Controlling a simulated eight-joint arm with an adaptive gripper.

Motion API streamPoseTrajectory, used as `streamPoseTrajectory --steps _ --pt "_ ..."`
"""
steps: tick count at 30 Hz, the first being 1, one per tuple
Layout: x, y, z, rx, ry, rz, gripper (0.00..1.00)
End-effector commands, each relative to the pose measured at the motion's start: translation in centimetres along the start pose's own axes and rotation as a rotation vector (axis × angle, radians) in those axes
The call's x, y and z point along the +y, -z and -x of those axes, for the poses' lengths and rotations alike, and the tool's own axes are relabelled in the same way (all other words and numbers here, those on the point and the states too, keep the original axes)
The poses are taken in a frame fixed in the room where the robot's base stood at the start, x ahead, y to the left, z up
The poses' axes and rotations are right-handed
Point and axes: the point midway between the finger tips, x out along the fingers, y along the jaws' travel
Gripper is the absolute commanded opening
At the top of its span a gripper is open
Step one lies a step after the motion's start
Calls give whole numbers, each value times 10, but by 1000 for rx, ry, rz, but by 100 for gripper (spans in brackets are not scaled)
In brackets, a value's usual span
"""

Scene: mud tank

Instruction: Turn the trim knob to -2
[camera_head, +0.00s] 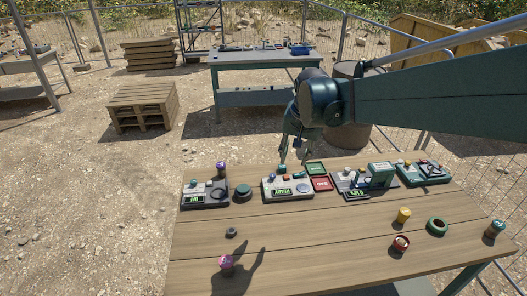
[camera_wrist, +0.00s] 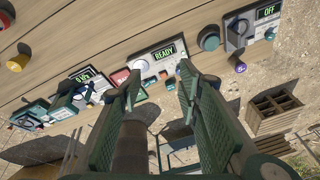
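No label lets me tell which control is the trim knob. The middle grey panel (camera_head: 289,188) has a display reading READY; in the wrist view this panel (camera_wrist: 153,58) shows a round pale dial (camera_wrist: 141,66) and small coloured controls. The left grey panel (camera_head: 205,193) also has a display; it reads OFF in the wrist view, where this panel (camera_wrist: 249,27) shows at the upper right with a round dial. My gripper (camera_head: 293,160) points down just behind and above the middle panel. In the wrist view its two green fingers (camera_wrist: 158,78) are apart with nothing between them.
A dark round knob-like piece (camera_head: 242,191) stands between the two panels. Red and green plates (camera_head: 319,176) and more devices (camera_head: 365,180) lie to the right. The table's front middle is clear.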

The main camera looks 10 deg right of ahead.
Motion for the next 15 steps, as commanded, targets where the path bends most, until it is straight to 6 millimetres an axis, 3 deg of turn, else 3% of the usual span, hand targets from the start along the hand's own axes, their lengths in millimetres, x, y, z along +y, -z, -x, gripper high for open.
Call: streamPoseTrajectory --steps 15 --pt "-36 58 -59 -80 -43 -119 34"
